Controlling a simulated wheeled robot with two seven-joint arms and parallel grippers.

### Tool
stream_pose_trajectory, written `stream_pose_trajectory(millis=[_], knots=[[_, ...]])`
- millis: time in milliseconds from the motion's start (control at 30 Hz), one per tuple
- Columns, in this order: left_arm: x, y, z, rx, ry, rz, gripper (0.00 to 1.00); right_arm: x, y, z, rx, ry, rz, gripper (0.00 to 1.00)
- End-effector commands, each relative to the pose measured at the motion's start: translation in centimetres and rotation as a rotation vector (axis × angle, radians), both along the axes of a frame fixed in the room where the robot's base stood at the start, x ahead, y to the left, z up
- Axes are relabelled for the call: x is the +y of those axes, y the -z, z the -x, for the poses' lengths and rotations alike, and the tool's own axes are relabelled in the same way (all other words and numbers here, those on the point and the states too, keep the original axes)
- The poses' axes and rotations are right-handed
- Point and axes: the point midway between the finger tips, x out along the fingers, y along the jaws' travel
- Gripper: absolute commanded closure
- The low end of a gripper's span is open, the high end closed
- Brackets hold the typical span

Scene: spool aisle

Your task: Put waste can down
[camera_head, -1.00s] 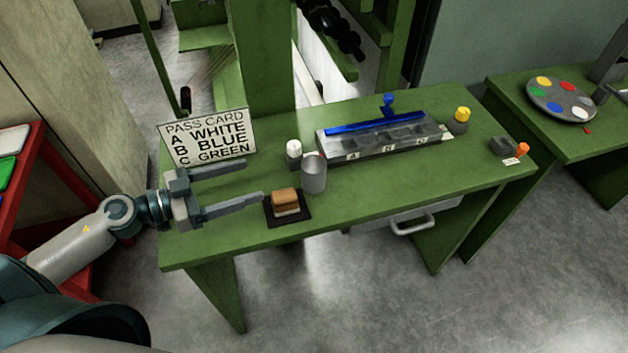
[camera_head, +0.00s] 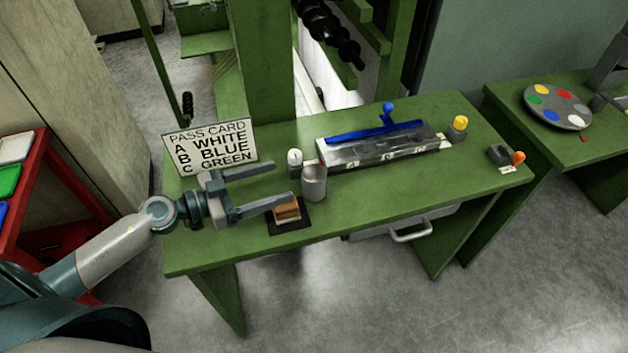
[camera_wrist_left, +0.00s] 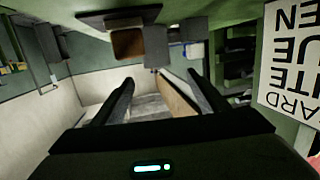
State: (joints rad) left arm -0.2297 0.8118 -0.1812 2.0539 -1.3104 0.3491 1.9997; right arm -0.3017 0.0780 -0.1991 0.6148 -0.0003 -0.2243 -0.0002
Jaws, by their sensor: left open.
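The waste can (camera_head: 314,184), a small grey open-topped cylinder, stands on the green bench (camera_head: 390,205). My left gripper (camera_head: 281,183) is open and empty. Its fingers point right toward the can, with the tips just to the can's left, and do not enclose it. In the left wrist view, which looks upside down, the can (camera_wrist_left: 155,46) shows beyond the gap between the open fingers (camera_wrist_left: 160,79). My right gripper is in neither view.
A brown block (camera_head: 287,212) on a black pad lies by the lower finger. A white-topped bottle (camera_head: 294,158) stands behind the can. The pass card (camera_head: 211,147) stands behind the gripper. A blue-barred tray (camera_head: 378,150) lies to the right. The bench front is clear right of the pad.

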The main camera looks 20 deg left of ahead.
Motion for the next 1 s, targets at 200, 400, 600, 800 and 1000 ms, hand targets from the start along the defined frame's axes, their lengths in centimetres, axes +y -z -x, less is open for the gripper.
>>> stream_pose_trajectory(millis=[200,400,600,800,1000], knots=[[-2.4,0.1,-2.5,-0.003,0.001,0.001,0.32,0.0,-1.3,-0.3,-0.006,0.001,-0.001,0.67],[-3.9,0.7,-3.9,-0.001,0.0,0.0,0.32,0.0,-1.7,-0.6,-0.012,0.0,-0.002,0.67],[-4.1,0.9,-4.1,0.001,0.001,-0.001,0.32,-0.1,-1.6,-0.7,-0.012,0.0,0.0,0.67],[-4.1,0.9,-4.1,0.0,0.001,0.0,0.32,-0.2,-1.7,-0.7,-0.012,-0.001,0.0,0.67],[-5.1,1.0,-4.8,-0.001,0.001,0.003,0.32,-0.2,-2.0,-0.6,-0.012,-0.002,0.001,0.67]])
